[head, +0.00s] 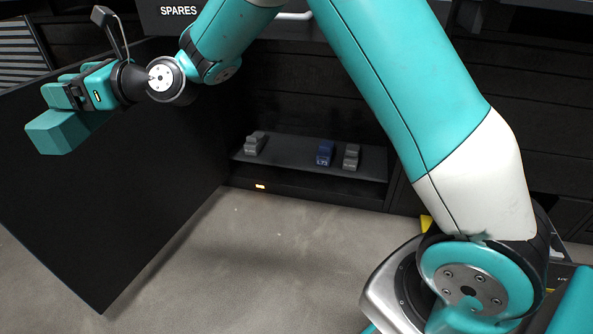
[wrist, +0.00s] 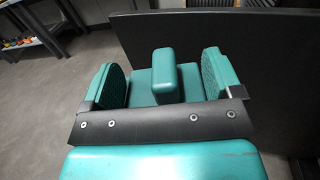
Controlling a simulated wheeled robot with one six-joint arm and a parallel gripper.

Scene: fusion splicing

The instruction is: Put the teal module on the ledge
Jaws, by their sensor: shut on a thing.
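My gripper (head: 79,92) is at the upper left of the head view, shut on the teal module (head: 62,131). The module is held out past the fingers, in the air in front of the black door panel. In the wrist view the teal module (wrist: 167,75) shows a raised block on a wider base between the two finger pads. A dark ledge (head: 290,152), a shelf in the low open cabinet, is at the middle of the head view, to the right of and apart from my gripper.
Two grey modules (head: 351,157) (head: 255,143) and a navy module (head: 325,153) stand on the ledge, with a bare gap left of the navy one. A large black open door (head: 120,200) stands at the left. A SPARES drawer (head: 178,20) is above. The grey floor is clear.

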